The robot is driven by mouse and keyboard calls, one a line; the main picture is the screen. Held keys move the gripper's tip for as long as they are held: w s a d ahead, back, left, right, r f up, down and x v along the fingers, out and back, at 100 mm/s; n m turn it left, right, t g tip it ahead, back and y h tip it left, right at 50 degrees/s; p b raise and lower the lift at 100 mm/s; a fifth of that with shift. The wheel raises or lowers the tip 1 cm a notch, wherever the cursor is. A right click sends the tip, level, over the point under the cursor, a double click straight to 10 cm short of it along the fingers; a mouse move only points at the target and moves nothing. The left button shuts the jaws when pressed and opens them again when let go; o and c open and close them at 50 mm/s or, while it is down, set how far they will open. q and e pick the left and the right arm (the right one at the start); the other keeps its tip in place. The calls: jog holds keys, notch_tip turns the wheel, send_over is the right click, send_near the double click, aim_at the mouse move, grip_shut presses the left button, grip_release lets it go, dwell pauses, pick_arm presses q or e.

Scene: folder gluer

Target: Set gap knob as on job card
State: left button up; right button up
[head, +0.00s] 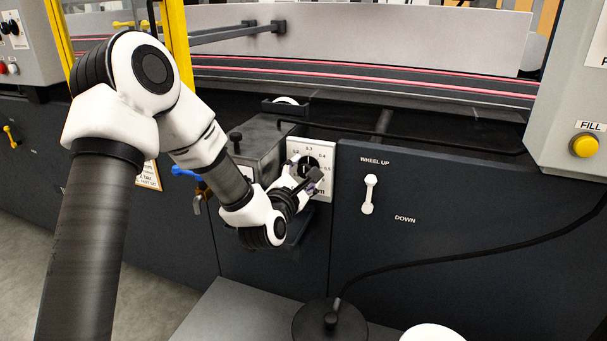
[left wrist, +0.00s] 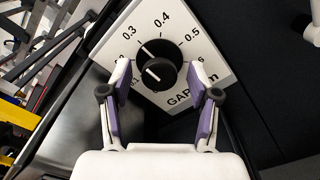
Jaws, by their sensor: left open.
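The gap knob (left wrist: 160,68) is black and round, on a white dial plate (left wrist: 190,48) marked about 0.2 to 0.6. A white mark on the knob points to the upper left in the left wrist view, close to 0.3. The plate (head: 327,153) also shows in the head view, with the knob (head: 308,166) partly behind my gripper. My left gripper (left wrist: 168,84) is open in front of the dial, its two purple-padded fingers apart on either side of the knob's lower part. I cannot tell contact. My right gripper is out of view.
A white wheel lever (head: 369,194) stands right of the dial, between WHEEL UP and DOWN. A blue-handled valve (head: 187,173) and an orange-edged card (head: 149,176), partly hidden by my arm, are at the left. A yellow FILL button (head: 584,146) is far right.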

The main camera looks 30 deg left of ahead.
pick_arm(q)
jog(key=v, duration=0.7)
jog(key=shift+s, duration=0.25)
